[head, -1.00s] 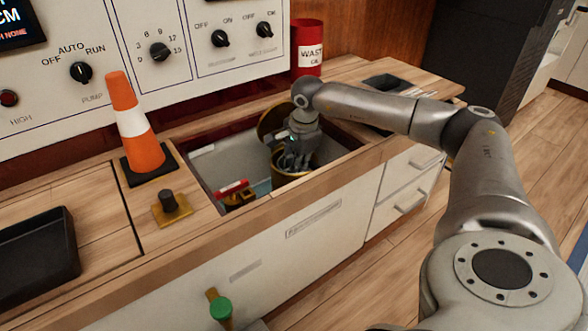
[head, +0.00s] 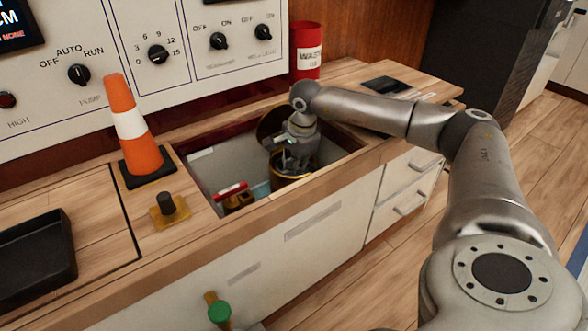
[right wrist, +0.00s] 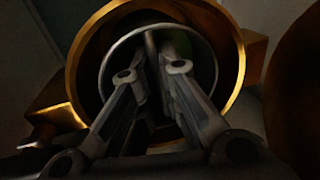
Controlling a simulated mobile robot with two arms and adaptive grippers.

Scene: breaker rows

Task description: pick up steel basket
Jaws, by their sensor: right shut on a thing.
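The steel basket (right wrist: 205,50) shows in the right wrist view as a thin round grey rim with a bar across it, inside a wide brass-coloured cylinder (right wrist: 236,75). My right gripper (right wrist: 152,62) reaches down into the cylinder, with its fingertips close together on the basket's bar. In the head view, my right gripper (head: 293,160) is down in the mouth of the brass cylinder (head: 290,181), inside a sunken bay of the counter. The basket itself is hidden there by my gripper and the cylinder's wall. My left gripper is not in view.
The sunken bay (head: 215,165) has wooden edges close around my gripper. A red-topped brass fitting (head: 236,196) sits left of the cylinder. An orange cone (head: 134,130), a black knob (head: 167,203) and a red waste can (head: 306,50) stand on the counter. A black tray (head: 38,260) lies at left.

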